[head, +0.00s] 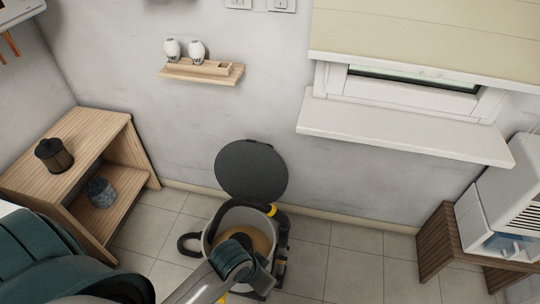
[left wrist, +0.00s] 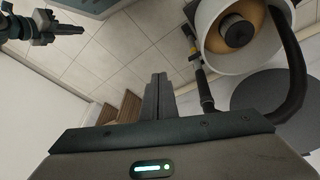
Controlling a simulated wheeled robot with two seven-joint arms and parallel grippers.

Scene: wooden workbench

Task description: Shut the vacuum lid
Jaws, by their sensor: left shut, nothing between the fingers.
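The vacuum (head: 212,240) stands on the floor near the wall, a light round drum with a tan inside. Its dark round lid (head: 251,170) is open, tipped up at the back towards the wall. In the left wrist view the open drum (left wrist: 284,52) is at upper right and the lid (left wrist: 275,105) at the right edge. My left gripper (left wrist: 157,85) is shut and empty, beside the vacuum and apart from the lid. In the head view my left arm covers the drum's front. My right gripper (left wrist: 42,28) shows small at upper left; its finger state is unclear.
A wooden shelf unit (head: 105,130) with a dark pot (head: 53,155) and a blue-grey jar (head: 101,192) stands left. A wooden stand (head: 437,240) bearing a white appliance (head: 482,215) is right. A window sill (head: 400,130) juts out above. Tiled floor (head: 345,262) right of the vacuum is clear.

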